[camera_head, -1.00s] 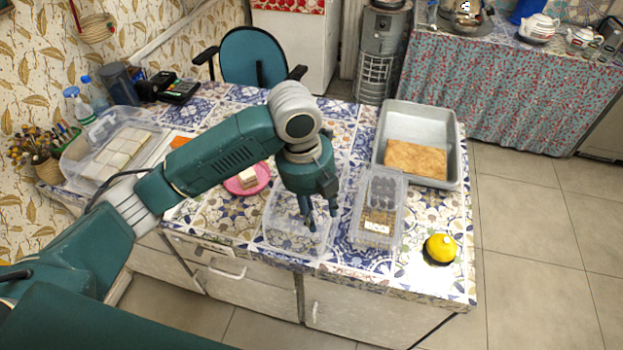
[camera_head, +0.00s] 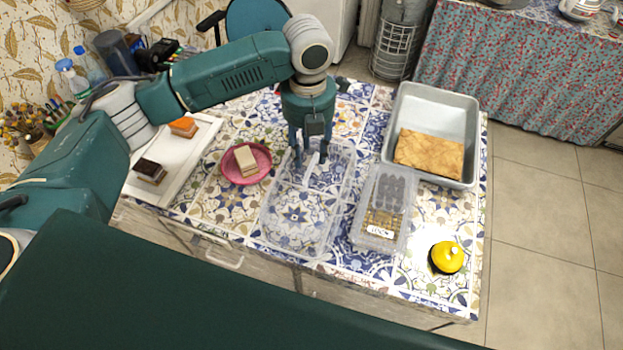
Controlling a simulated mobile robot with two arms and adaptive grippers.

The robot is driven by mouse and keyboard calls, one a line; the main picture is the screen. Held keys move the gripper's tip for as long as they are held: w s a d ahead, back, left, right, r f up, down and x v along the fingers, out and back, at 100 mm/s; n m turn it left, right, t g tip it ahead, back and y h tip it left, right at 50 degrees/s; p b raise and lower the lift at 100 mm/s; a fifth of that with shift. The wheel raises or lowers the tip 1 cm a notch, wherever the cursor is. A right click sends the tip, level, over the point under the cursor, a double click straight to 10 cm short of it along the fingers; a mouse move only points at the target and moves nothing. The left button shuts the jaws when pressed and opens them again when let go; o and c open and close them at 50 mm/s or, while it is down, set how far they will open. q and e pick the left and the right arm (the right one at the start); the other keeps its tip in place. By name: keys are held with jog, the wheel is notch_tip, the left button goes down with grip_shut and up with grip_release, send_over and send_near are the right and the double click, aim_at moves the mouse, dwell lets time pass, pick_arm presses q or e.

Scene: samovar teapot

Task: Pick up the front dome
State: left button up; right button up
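A clear plastic dome or lid (camera_head: 296,214), box-shaped with rounded corners, lies on the patterned table between a pink plate and a clear container. I take it for the front dome. The table's pattern shows through it. My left gripper (camera_head: 310,164) points straight down over its far half, with two dark fingers spread apart. A small pale piece shows between the fingertips, perhaps a handle on the dome. I cannot tell whether the fingers touch the dome. My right gripper is not in view.
The pink plate (camera_head: 262,155) holds a pale cake slice. A white tray (camera_head: 190,160) with cake pieces is at left. On the right are a clear container (camera_head: 407,222), a grey pan (camera_head: 462,122) with a golden slab, and a yellow round pot (camera_head: 447,257) near the edge.

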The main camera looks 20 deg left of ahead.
aim_at(310, 166)
pick_arm(q)
notch_tip(310, 166, down, 4)
jog(key=shift+r+p, duration=0.25)
jog(key=shift+p, duration=0.45)
jog(key=shift+f, duration=0.45)
jog(key=shift+w, duration=0.1)
jog(key=shift+c, duration=0.3)
jog(key=c, duration=0.9)
grip_shut()
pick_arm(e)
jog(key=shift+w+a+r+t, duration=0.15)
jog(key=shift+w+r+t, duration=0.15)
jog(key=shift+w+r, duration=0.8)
